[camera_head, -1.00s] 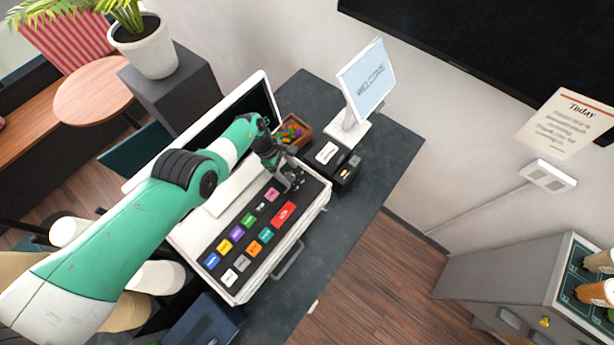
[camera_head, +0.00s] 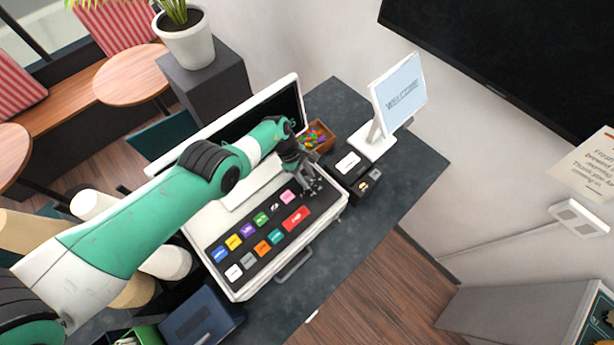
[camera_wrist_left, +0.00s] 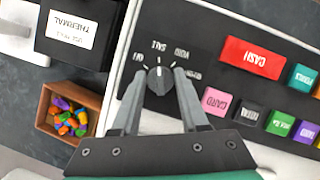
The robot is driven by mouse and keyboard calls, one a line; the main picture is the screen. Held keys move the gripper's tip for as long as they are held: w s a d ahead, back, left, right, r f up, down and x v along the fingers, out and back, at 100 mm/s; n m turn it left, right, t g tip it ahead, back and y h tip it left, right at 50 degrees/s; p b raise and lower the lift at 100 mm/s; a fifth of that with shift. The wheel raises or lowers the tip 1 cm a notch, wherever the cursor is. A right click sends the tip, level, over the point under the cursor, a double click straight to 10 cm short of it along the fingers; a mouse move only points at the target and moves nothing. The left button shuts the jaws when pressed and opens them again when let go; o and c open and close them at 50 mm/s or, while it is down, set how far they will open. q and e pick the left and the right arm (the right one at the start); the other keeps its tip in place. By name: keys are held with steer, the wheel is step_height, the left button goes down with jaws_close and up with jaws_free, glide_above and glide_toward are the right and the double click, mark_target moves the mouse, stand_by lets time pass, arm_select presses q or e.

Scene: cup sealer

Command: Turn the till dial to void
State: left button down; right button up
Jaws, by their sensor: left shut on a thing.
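The till (camera_head: 240,285) stands on the dark counter, with a black panel of coloured keys. In the left wrist view the small dark till dial (camera_wrist_left: 158,77) sits on that panel, with printed labels around it. The void label (camera_wrist_left: 182,53) is on the upper right of the dial, and the sale label (camera_wrist_left: 158,47) is above it. The dial's white mark appears to point up, near sale. My left gripper (camera_head: 308,191) is at the panel's far right corner. Its fingers (camera_wrist_left: 163,80) are shut on the dial from both sides. The right gripper is not in view.
A thermal printer (camera_head: 358,175) and a wooden box of coloured sweets (camera_head: 318,137) stand close beyond the dial. The welcome display (camera_head: 398,95) stands behind them. The till's screen (camera_head: 265,110) rises beside my left arm. The counter's right end (camera_head: 415,165) is clear.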

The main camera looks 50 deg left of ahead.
arm_select(q)
steer(key=shift+f+m+g+b, duration=0.15)
steer(key=shift+m+g+b, duration=0.45)
steer(key=shift+m+b, duration=1.5)
steer(key=m+g+b, duration=0.2)
steer(key=m+b, duration=0.2)
steer(key=b, duration=0.8)
steer(key=shift+w+f, duration=0.1)
steer(key=shift+f, duration=0.05)
steer(key=shift+r+m+b, duration=0.25)
steer(key=shift+m+b, duration=0.15)
steer(key=shift+b, duration=0.3)
steer(key=shift+c, duration=2.2)
jaws_free()
steer(key=shift+r, duration=0.15)
